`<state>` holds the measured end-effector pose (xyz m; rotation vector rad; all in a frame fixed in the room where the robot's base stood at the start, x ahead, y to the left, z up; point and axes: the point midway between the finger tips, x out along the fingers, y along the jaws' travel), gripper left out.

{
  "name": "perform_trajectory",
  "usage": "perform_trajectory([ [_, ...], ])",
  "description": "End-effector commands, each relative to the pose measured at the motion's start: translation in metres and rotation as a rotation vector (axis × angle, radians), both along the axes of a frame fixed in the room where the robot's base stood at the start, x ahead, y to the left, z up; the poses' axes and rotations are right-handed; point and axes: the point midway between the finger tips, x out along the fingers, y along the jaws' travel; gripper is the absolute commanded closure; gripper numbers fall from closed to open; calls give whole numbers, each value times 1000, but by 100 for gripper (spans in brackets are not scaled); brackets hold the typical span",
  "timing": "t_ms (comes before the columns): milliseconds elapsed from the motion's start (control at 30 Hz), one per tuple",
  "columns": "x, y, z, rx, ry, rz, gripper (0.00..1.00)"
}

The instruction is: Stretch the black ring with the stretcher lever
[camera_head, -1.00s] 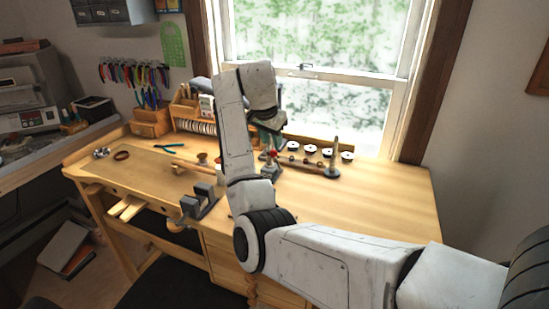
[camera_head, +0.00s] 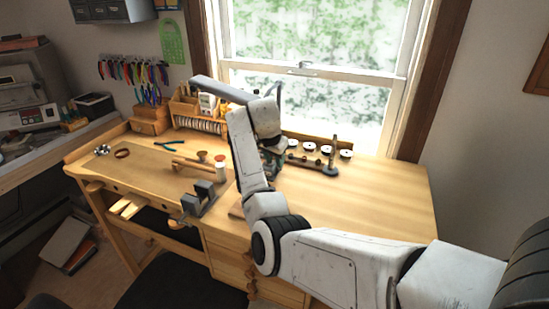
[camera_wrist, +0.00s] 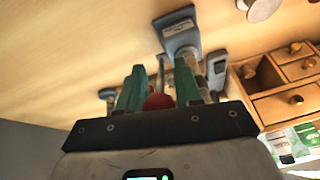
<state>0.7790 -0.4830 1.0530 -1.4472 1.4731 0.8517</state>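In the wrist view, my gripper (camera_wrist: 160,75) has its two teal fingers apart, one on each side of a red round knob (camera_wrist: 158,101). The knob appears to top the stretcher lever; whether the fingers touch it cannot be told. Grey metal parts of what looks like the stretcher (camera_wrist: 180,30), with a label plate, show beyond the fingers. In the head view, my gripper (camera_head: 272,160) is low over the back middle of the bench, and my arm hides most of the stretcher. I cannot make out the black ring for certain.
A tapered post (camera_head: 332,158) and several small round items stand right of my gripper. The right side of the wooden bench (camera_head: 385,205) is clear.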

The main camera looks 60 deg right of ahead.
Motion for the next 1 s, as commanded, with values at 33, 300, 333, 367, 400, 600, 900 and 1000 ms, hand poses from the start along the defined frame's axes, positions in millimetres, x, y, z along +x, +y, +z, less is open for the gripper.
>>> perform_trajectory([
  [33,0,0,0,0,0,0,66],
  [300,0,0,0,0,0,0,83],
  [333,0,0,0,0,0,0,86],
  [367,0,0,0,0,0,0,88],
  [400,0,0,0,0,0,0,92],
  [600,0,0,0,0,0,0,100],
  [900,0,0,0,-5,0,1,100],
  [1000,0,1,-2,-23,-1,1,100],
])
